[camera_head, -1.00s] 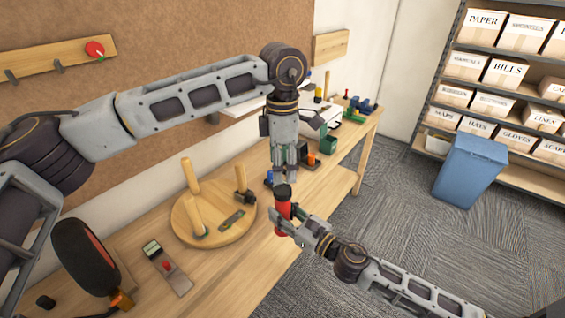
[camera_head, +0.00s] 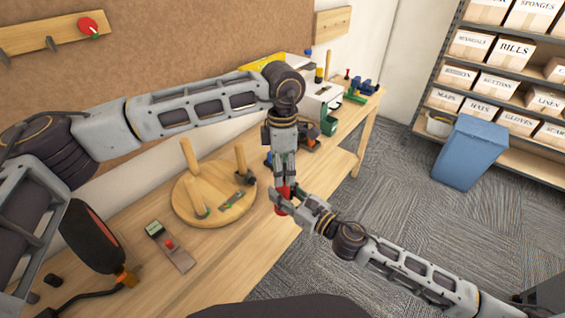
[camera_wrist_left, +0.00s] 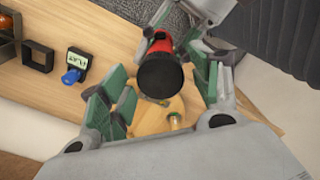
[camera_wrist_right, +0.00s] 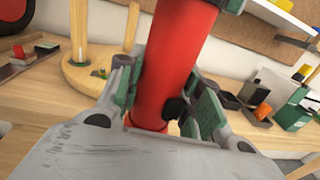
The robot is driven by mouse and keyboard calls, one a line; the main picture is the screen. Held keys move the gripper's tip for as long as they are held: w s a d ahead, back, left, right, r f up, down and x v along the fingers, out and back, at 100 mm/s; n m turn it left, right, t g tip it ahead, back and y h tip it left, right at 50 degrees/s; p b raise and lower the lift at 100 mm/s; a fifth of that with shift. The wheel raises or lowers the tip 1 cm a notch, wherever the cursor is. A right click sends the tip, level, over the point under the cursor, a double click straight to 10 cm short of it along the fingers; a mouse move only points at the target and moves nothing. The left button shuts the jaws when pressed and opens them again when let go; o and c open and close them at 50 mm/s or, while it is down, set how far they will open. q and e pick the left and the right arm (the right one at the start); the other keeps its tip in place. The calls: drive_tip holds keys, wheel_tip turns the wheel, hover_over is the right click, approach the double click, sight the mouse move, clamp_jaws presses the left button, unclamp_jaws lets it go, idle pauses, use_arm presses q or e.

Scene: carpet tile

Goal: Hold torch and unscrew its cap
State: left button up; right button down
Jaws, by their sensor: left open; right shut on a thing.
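The red torch (camera_head: 281,207) stands roughly upright above the front edge of the workbench. My right gripper (camera_head: 284,200) is shut on its red body, which fills the middle of the right wrist view (camera_wrist_right: 175,70). The torch's black cap (camera_wrist_left: 161,76) faces the camera in the left wrist view. My left gripper (camera_wrist_left: 160,100) is open, its green-padded fingers on either side of the cap with gaps showing. In the head view the left gripper points down from above the torch and hides the cap.
A round wooden board with pegs (camera_head: 213,211) stands on the workbench (camera_head: 225,265). A small device with a red button (camera_head: 170,245) lies nearer. Boxes and tools crowd the bench's far end. A blue bin (camera_head: 470,152) stands by the shelves.

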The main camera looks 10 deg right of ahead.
use_arm(q)
drive_tip(key=shift+c, duration=0.5)
drive_tip(key=c, duration=1)
drive_tip(key=shift+n, duration=0.3)
drive_tip(key=shift+r, duration=1.25)
drive_tip(key=shift+r, duration=1.9)
